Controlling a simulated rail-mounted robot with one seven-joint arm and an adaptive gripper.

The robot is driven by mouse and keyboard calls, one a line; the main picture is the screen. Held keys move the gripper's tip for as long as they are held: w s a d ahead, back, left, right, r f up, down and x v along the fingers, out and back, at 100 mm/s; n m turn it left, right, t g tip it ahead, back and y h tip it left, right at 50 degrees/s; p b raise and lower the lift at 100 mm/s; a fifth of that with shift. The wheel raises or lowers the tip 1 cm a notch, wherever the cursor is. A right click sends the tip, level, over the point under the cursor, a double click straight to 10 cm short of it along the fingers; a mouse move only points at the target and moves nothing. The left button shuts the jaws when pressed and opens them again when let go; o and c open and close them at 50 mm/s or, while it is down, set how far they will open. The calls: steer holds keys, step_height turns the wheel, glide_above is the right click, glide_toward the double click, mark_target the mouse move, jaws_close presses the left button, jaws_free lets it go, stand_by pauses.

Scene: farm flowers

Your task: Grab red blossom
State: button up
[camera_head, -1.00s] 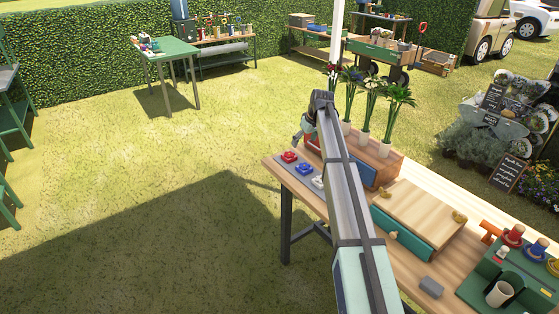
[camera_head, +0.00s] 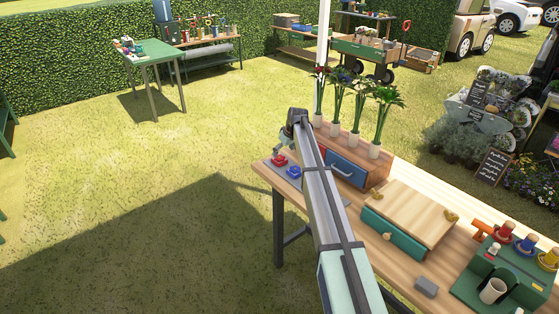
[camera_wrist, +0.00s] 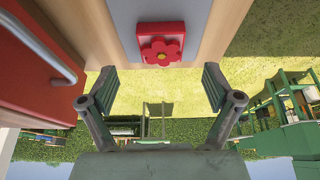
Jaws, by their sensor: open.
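A red flower-shaped piece on a red square base (camera_wrist: 161,50) is at the top middle of the wrist view, on a grey strip. It also shows in the head view (camera_head: 279,160) at the table's left end, beside a blue one (camera_head: 293,172). A red-flowered stem (camera_head: 320,73) stands upright in the leftmost vase of the row behind. My gripper (camera_wrist: 158,88) is open and empty, with its fingers spread to either side below the red piece in the picture and not touching it. In the head view my arm partly hides the gripper.
A wooden box holds several vases and has a blue drawer (camera_head: 347,169); a red drawer front (camera_wrist: 35,65) is close at the left in the wrist view. A green-fronted box (camera_head: 393,238), a grey block (camera_head: 426,287) and a green rack sit farther right. Lawn lies left of the table.

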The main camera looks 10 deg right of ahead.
mark_target(279, 159)
steer(key=shift+p+x, duration=1.2)
steer(key=shift+x, duration=1.6)
steer(key=shift+a, duration=0.15)
steer(key=c, duration=1.2)
